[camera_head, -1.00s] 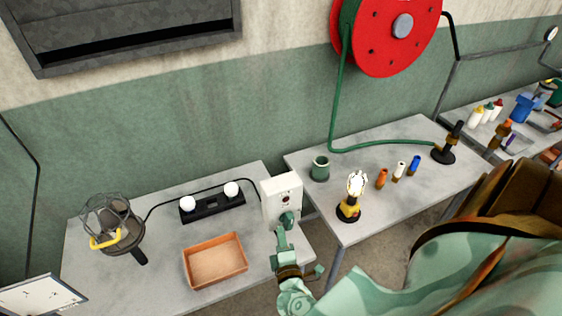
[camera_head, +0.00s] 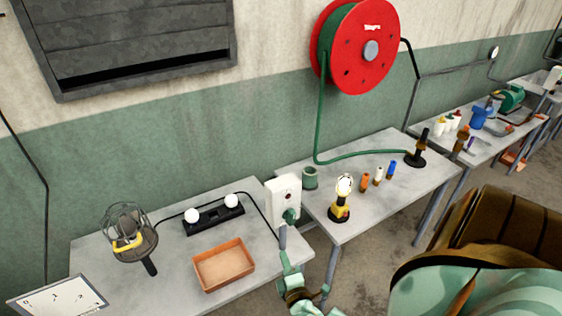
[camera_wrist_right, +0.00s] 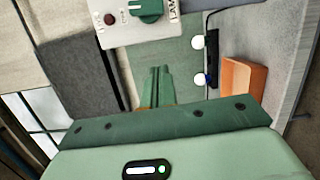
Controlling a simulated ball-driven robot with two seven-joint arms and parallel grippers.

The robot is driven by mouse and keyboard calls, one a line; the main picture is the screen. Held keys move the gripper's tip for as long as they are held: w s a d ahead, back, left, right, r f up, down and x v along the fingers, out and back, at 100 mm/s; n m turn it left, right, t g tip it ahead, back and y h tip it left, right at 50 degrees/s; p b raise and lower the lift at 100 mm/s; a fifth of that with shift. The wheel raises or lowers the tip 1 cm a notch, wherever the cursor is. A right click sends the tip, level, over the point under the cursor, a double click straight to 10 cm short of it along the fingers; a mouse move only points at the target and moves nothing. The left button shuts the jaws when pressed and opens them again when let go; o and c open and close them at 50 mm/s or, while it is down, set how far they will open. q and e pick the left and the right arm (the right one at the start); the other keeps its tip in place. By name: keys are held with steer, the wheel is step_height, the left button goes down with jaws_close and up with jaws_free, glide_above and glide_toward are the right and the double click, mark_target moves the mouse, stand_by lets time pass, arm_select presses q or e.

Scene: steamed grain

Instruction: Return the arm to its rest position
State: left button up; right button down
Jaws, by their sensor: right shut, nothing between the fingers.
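My right gripper (camera_head: 285,256) is green, shut and empty. It is below the white switch box (camera_head: 282,187), apart from its green knob (camera_head: 291,215). In the right wrist view the shut fingers (camera_wrist_right: 160,70) lie side by side. The box's panel (camera_wrist_right: 116,36) with its green knob (camera_wrist_right: 147,9) and a dark red button (camera_wrist_right: 110,19) shows above the fingertips there. My left gripper is not in view.
The left table holds a caged lamp (camera_head: 127,222), a bar with two white bulbs (camera_head: 213,219) and an orange tray (camera_head: 224,268). The right table holds a yellow-based lamp (camera_head: 340,212) and several small cylinders. A red hose reel (camera_head: 352,78) hangs on the wall.

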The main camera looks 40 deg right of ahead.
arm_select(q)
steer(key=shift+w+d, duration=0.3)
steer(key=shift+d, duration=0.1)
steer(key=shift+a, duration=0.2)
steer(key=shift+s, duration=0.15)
